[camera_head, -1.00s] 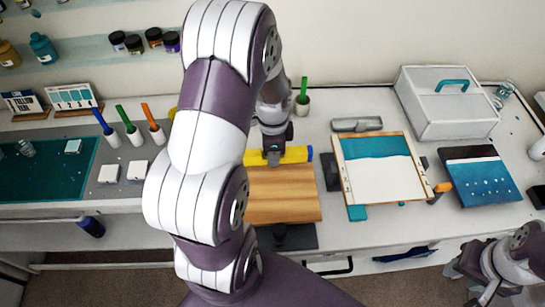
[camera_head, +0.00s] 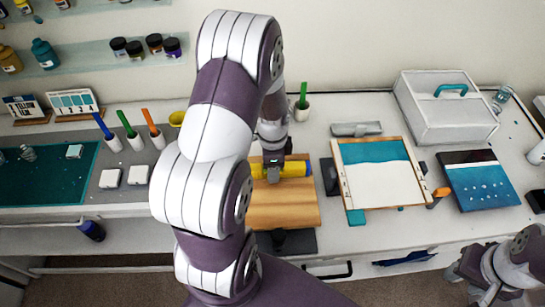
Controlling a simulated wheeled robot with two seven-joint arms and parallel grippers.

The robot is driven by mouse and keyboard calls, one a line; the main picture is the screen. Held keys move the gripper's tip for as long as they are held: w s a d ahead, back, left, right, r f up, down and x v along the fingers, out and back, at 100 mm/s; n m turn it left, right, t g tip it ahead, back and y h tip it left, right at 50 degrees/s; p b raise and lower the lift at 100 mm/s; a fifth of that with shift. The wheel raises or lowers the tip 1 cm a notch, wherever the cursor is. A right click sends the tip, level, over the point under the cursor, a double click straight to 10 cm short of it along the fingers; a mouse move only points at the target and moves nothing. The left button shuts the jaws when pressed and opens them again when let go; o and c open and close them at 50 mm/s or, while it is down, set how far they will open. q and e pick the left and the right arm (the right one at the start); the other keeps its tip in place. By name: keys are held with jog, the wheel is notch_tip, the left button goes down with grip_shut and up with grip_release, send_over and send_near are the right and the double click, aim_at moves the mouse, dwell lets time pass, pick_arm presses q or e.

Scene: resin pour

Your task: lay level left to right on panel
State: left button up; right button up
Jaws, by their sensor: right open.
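My right gripper (camera_head: 462,284) is open and empty at the lower right, low in front of the bench and far from the level.
A framed teal-and-white panel (camera_head: 378,180) and a dark blue seascape panel (camera_head: 478,180) lie to the right. A white toolbox (camera_head: 445,115) stands behind them. Cups with coloured handles (camera_head: 135,140) stand at the left. A dark block (camera_head: 287,242) lies at the wooden panel's front edge.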

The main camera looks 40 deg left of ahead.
pick_arm(q)
notch_tip(320, 180, up, 11)
jog(key=b, duration=0.1)
jog(key=s+d+f+n, duration=0.1)
jog(key=s+d+n, duration=0.1)
jog(key=d+n, duration=0.3)
jog(key=s+d+n+t, duration=0.1)
jog(key=s+d+n, duration=0.2)
jog(key=d, duration=0.3)
jog(key=shift+s+d+f+n, duration=0.2)
jog(key=shift+s+f+n, duration=0.2)
jog(key=shift+n, duration=0.5)
jog(key=shift+w, duration=0.1)
